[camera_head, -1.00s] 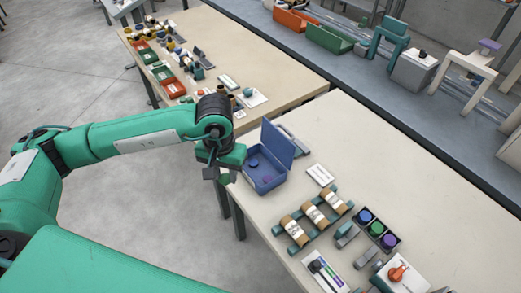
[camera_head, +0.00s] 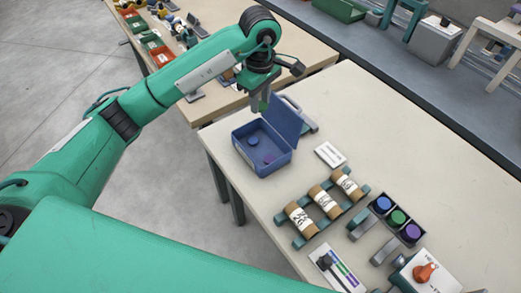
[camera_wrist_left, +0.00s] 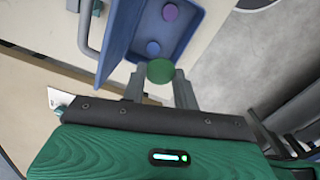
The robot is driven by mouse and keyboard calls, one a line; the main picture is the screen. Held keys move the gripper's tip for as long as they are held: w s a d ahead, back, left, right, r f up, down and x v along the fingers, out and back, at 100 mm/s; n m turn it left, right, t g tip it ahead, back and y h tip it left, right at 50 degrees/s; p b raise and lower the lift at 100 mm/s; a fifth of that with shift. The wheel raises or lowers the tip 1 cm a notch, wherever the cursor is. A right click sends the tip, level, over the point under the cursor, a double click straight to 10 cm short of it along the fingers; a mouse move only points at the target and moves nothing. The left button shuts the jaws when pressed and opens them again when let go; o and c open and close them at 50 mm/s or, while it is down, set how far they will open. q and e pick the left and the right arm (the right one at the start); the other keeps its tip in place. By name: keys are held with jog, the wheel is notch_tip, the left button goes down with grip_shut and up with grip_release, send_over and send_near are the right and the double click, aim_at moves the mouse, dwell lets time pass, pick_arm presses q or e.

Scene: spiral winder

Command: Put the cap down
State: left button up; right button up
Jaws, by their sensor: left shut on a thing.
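My left gripper (camera_head: 261,106) is shut on a green cap, above the back left side of an open blue box. In the left wrist view the green cap (camera_wrist_left: 160,71) sits between the fingertips, in front of the box's edge. The blue box (camera_head: 262,170) stands on the near left corner of the light table, its lid (camera_head: 286,122) raised on the right. Inside lie a blue cap (camera_head: 253,141) and a purple cap (camera_head: 268,159); both also show in the left wrist view. My right gripper is not in view.
A rack of labelled brown rolls (camera_head: 323,202) stands right of the box. Nearby are a dark tray (camera_head: 397,219) of coloured round pieces and a white panel with an orange knob (camera_head: 425,272). A white card (camera_head: 330,155) lies behind the rolls. The table's far middle is clear.

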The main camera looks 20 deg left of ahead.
pick_arm(q)
jog(key=p, duration=0.3)
send_over(260, 151)
notch_tip(260, 151, down, 13)
jog(key=shift+f, duration=0.15)
notch_tip(260, 151, down, 5)
jog(key=shift+f+p, duration=0.1)
jog(key=shift+p, duration=0.45)
jog(key=shift+f+b, duration=0.2)
jog(key=shift+b, duration=0.1)
jog(key=o, duration=0.9)
jog(key=shift+o, duration=0.2)
jog(key=shift+r, duration=0.2)
